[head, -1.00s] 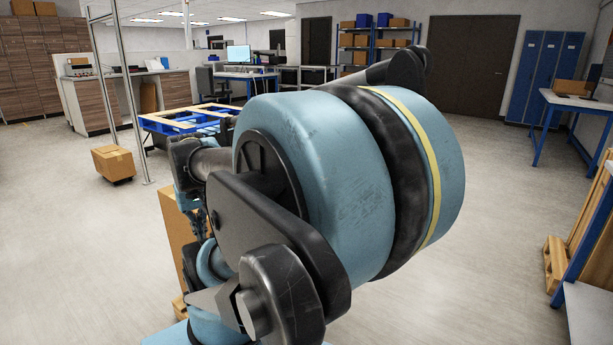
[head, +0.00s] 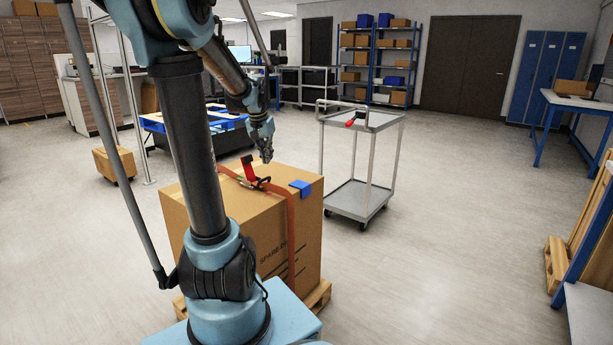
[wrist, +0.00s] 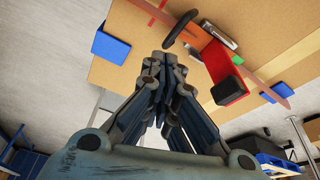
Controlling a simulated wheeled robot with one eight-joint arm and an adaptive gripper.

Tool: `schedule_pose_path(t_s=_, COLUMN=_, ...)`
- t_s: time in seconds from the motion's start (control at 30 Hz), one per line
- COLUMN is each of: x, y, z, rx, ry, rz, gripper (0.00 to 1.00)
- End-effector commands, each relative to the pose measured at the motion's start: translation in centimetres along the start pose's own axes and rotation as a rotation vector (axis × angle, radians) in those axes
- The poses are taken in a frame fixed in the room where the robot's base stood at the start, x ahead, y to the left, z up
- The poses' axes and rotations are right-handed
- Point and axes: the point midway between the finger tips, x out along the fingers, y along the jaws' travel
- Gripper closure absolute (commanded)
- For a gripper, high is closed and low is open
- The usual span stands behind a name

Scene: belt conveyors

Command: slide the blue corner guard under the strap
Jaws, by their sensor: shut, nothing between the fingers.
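The blue corner guard (head: 301,187) lies on the top edge of a large cardboard box (head: 265,222), right of the orange-red strap (head: 291,235) and apart from it. In the wrist view the guard (wrist: 110,47) is left of my gripper. The strap crosses the box top and runs down its side. A ratchet with a red handle (head: 247,168) sits on the strap; the handle also shows in the wrist view (wrist: 222,75). A second blue piece (wrist: 276,92) is by the strap's other end. My gripper (head: 266,157) is shut and empty above the box, near the ratchet.
The box stands on a wooden pallet (head: 318,297). A grey cart (head: 362,197) with a red-handled item (head: 354,121) on top stands behind and right of it. A small carton (head: 118,164) is on the floor at left. The floor right of the box is clear.

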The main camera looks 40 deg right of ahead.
Motion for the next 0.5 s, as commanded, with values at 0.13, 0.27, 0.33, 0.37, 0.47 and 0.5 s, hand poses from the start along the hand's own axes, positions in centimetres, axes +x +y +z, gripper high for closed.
schedule_pose_path(t_s=0.13, x=2.2, y=3.9, z=-5.6, rx=0.125, ry=0.012, rz=0.036, gripper=1.00)
schedule_pose_path(t_s=0.27, x=4.0, y=7.2, z=-9.3, rx=0.213, ry=0.023, rz=0.060, gripper=1.00)
schedule_pose_path(t_s=0.33, x=4.8, y=8.7, z=-10.7, rx=0.250, ry=0.028, rz=0.071, gripper=1.00)
schedule_pose_path(t_s=0.37, x=5.1, y=9.2, z=-11.2, rx=0.263, ry=0.029, rz=0.075, gripper=1.00)
schedule_pose_path(t_s=0.47, x=5.8, y=10.6, z=-12.4, rx=0.295, ry=0.034, rz=0.084, gripper=1.00)
schedule_pose_path(t_s=0.5, x=6.0, y=11.0, z=-12.7, rx=0.303, ry=0.035, rz=0.087, gripper=1.00)
